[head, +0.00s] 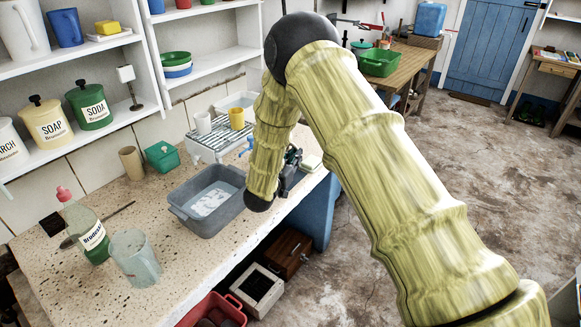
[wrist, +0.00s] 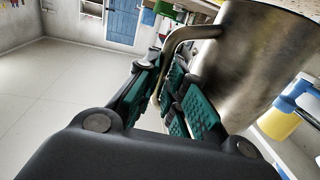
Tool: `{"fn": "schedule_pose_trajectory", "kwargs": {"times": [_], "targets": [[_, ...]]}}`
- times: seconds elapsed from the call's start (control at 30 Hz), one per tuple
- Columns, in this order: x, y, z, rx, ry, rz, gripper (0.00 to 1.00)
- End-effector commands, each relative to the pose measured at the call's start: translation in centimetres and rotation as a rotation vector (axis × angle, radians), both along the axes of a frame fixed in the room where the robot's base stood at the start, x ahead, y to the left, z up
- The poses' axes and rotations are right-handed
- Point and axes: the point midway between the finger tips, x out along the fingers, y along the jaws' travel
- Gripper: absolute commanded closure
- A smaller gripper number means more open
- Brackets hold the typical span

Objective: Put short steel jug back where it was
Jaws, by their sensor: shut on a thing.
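The short steel jug (wrist: 258,65) fills the upper right of the wrist view, its body tilted in the picture. Its bent metal handle (wrist: 180,45) runs down between the green-padded fingers of my gripper (wrist: 168,82). My gripper is shut on that handle. In the head view my gripper (head: 291,168) is partly hidden behind my yellow-sleeved arm, over the right part of the stone counter (head: 150,293). I cannot make out the jug in the head view.
A grey basin (head: 208,198) stands left of my gripper. Behind it are a drying rack (head: 212,142) and a yellow cup (head: 237,118). A clear beaker (head: 135,257) and a green bottle (head: 88,232) stand at the counter's left. Crates (head: 258,287) sit below.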

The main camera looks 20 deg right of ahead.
Motion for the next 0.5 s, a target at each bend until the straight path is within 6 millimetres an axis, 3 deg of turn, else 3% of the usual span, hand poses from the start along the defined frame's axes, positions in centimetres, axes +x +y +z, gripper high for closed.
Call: {"fn": "schedule_pose_trajectory", "kwargs": {"times": [0.17, 0.5], "targets": [[0.1, 0.0, -0.6, -0.001, -0.002, 0.000, 1.00], [0.0, 0.1, -4.0, 0.000, -0.001, 0.002, 1.00]]}}
